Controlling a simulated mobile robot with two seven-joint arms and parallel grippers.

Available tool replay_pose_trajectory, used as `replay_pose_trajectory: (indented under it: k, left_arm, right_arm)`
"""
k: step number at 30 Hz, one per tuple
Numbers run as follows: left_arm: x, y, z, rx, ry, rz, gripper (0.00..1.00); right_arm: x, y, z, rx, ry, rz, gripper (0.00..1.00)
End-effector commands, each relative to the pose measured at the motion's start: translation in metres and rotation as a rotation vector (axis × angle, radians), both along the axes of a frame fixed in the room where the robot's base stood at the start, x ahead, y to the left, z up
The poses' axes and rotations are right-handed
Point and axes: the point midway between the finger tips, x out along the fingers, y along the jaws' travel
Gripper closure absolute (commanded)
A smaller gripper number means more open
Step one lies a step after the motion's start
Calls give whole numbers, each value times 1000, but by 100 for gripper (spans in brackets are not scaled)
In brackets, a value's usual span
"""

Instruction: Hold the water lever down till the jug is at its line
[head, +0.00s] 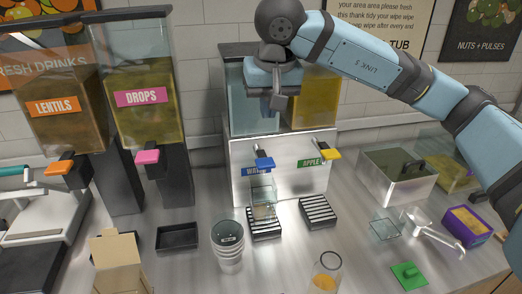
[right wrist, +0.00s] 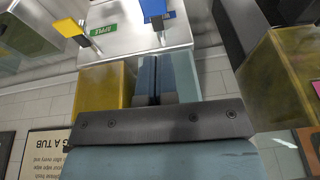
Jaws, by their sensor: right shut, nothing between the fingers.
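The blue water lever (head: 264,163) sticks out of the steel front of the drinks dispenser (head: 283,147), beside a partly covered water label. A clear jug (head: 263,198) stands below it at the drip tray (head: 265,229); its line and water level are too small to tell. My right gripper (head: 278,103) is shut and empty, pointing down in front of the clear water tank, above the lever and apart from it. In the right wrist view the shut fingers (right wrist: 155,58) show, with the blue lever (right wrist: 155,9) beyond their tips. My left gripper is not in view.
A yellow apple lever (head: 329,154) sits right of the water lever, above a second drip tray (head: 318,212). Stacked cups (head: 229,246) stand in front of the jug. Lentil and drops dispensers are at left.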

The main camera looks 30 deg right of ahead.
Motion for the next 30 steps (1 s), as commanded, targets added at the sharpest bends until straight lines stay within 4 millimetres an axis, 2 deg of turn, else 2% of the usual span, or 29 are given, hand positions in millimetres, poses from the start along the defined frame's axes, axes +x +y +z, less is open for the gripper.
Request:
replay_pose_trajectory:
  k: [5, 16, 20, 30]
  left_arm:
    - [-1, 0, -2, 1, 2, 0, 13]
    - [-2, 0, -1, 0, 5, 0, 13]
    - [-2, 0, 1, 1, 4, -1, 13]
    - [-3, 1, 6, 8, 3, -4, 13]
  right_arm:
    - [1, -10, 8, -46, -22, -1, 100]
    - [3, -9, 1, -42, -18, -1, 100]
    - [7, -11, -16, -42, -16, -2, 100]
    - [27, -16, -84, -41, -16, -1, 100]
